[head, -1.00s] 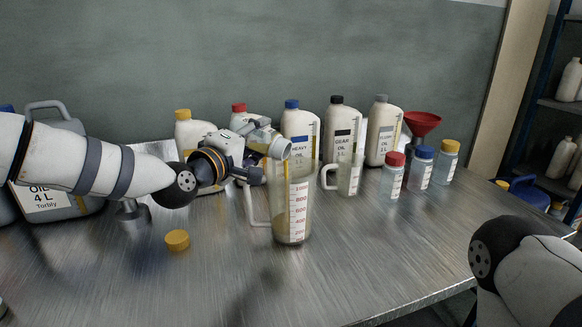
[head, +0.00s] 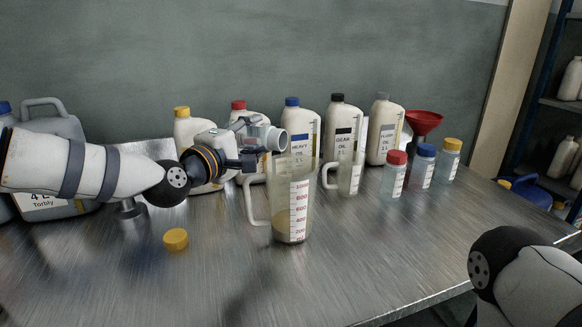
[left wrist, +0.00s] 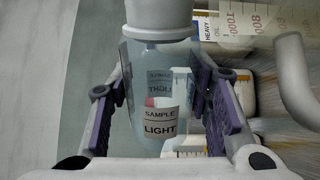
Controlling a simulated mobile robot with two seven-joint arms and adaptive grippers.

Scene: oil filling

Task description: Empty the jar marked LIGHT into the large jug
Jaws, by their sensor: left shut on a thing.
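The jar marked LIGHT (left wrist: 160,125) is clear, with a SAMPLE LIGHT label readable in the left wrist view. My left gripper (head: 254,150) is shut around this jar, and its purple-padded fingers (left wrist: 160,100) press on both sides. In the head view the uncapped jar (head: 262,137) lies nearly level, its mouth facing right, above and left of the large jug's rim. I see no clear oil level in it. The large jug (head: 293,200) stands upright on the table with a shallow yellowish layer at its bottom. My right gripper is out of view.
A yellow cap (head: 176,239) lies on the metal table (head: 200,290). A smaller jug (head: 348,178) and capped jars with red (head: 394,175), blue (head: 421,168) and yellow (head: 447,160) lids stand right. Several oil bottles line the back. The front of the table is clear.

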